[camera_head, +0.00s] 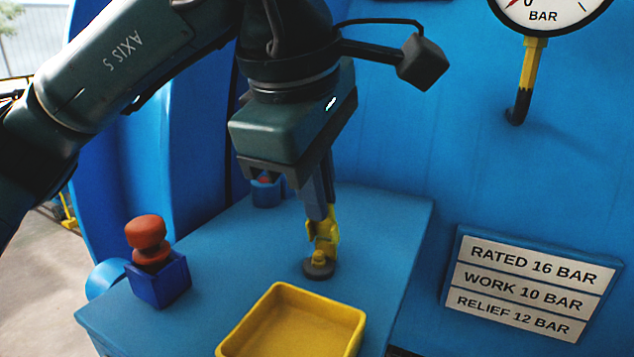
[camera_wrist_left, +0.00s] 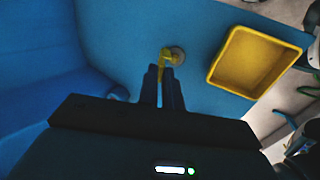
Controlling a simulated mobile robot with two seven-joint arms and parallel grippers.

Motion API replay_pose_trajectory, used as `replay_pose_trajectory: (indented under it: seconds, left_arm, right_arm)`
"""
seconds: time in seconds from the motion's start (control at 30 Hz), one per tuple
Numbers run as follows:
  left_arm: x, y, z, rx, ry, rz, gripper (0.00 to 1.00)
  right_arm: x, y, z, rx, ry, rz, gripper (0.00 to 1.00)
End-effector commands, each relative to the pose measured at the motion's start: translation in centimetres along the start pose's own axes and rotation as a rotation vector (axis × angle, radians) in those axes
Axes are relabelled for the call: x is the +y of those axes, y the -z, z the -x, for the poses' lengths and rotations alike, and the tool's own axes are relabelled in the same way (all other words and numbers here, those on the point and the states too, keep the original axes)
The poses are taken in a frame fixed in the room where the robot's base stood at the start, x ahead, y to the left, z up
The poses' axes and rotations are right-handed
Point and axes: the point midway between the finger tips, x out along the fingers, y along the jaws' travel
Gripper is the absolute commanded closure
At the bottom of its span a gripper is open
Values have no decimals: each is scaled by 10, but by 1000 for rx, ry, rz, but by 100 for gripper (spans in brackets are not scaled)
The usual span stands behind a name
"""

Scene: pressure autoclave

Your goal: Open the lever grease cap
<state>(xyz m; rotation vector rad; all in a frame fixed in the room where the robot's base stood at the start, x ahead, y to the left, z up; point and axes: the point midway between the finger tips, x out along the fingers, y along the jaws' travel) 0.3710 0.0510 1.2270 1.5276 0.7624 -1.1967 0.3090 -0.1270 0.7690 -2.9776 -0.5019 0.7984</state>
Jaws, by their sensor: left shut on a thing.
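The lever grease cap (camera_head: 320,260) stands on the blue shelf, with a yellow body and lever on a dark round base. Its yellow lever stands up from the base. My left gripper (camera_head: 322,215) reaches down from above and is shut on the lever's upper part. In the left wrist view, the grease cap (camera_wrist_left: 176,54) lies just beyond the tips of my left gripper (camera_wrist_left: 161,72), with the yellow lever between the fingers. The fingers partly hide the lever. My right gripper is in neither view.
A yellow tray (camera_head: 290,325) sits on the blue shelf (camera_head: 230,260) in front of the cap. A red mushroom button on a blue box (camera_head: 160,284) stands at left. A blue wall with a rating plate (camera_head: 530,283) and a pressure gauge (camera_head: 548,12) is at right.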

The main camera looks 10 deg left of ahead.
Motion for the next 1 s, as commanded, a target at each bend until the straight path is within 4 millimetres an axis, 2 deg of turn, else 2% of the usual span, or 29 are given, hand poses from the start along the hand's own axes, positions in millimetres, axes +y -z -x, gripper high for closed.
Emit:
replay_pose_trajectory:
  seconds: [0.1,0.13,0.4,0.67,0.77,0.87,1.0]
  left_arm:
    - [0,0,-1,2,2,0,100]
    - [0,0,-1,2,2,0,92]
    - [0,0,0,1,0,0,71]
    - [0,0,2,0,-1,0,71]
    - [0,0,10,-1,-2,0,71]
    - [0,0,27,-1,-4,1,71]
    - [1,0,61,1,-7,1,71]
  right_arm:
    - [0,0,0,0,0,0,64]
    - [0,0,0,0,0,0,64]
    - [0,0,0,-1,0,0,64]
    - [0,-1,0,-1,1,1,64]
    - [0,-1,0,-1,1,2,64]
    - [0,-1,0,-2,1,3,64]
    - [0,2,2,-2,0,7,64]
